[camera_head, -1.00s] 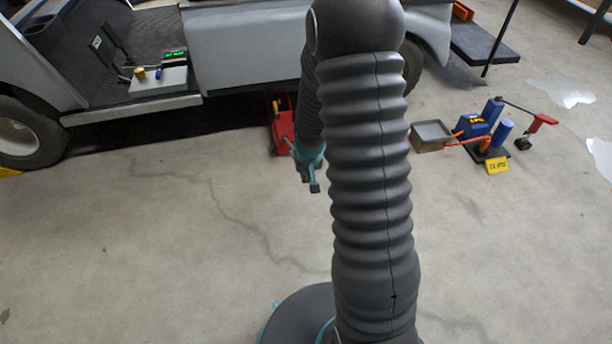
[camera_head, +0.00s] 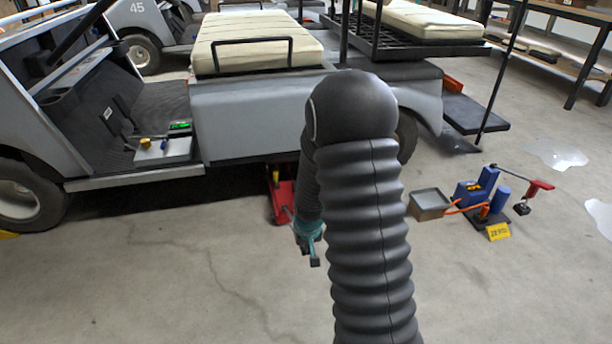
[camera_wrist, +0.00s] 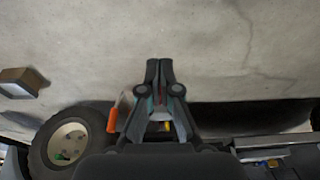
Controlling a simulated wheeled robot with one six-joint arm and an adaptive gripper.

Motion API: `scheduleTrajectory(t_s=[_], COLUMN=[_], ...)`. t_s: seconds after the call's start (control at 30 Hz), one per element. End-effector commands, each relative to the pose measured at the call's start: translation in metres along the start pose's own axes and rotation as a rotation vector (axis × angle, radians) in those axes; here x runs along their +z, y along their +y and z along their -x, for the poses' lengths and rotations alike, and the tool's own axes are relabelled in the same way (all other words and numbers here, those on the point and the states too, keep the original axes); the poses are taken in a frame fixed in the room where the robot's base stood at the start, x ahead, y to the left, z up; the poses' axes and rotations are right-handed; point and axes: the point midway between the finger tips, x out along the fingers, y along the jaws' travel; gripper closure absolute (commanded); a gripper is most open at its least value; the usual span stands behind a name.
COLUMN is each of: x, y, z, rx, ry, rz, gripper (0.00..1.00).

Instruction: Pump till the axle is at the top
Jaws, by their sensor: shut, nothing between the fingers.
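A red jack (camera_head: 281,204) stands on the floor at the near side of the grey cart (camera_head: 235,125), partly under its body. My arm hides its right side. My gripper (camera_head: 314,259) hangs just in front of the jack and to its right, pointing down. In the wrist view my gripper (camera_wrist: 159,66) is shut and empty, with bare floor beyond its tips. A bit of yellow (camera_wrist: 165,126) and an orange piece (camera_wrist: 112,120) show behind and beside the fingers. The axle is hidden; only a cart wheel (camera_wrist: 68,142) shows. I cannot tell whether the gripper touches the jack.
A blue pump unit (camera_head: 468,193) with a red-ended lever (camera_head: 540,186), orange hose and yellow tag (camera_head: 499,232) stands on the floor at right. A metal tray (camera_head: 428,203) is beside it. Pale puddles (camera_head: 557,153) lie farther right. The front floor is clear.

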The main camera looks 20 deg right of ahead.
Motion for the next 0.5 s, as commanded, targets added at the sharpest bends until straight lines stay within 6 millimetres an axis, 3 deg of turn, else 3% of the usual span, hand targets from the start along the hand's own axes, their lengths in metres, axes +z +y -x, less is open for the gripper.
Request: scheduleTrajectory(t_s=[0.07,0.3,0.5], x=[-0.009,-0.097,-0.151], y=[-0.001,-0.001,-0.001], z=[0.013,0.063,0.100], rx=[0.000,0.000,0.000], ry=[0.007,0.066,0.050], rz=[0.001,0.006,0.006], gripper=[1.00,1.00,1.00])
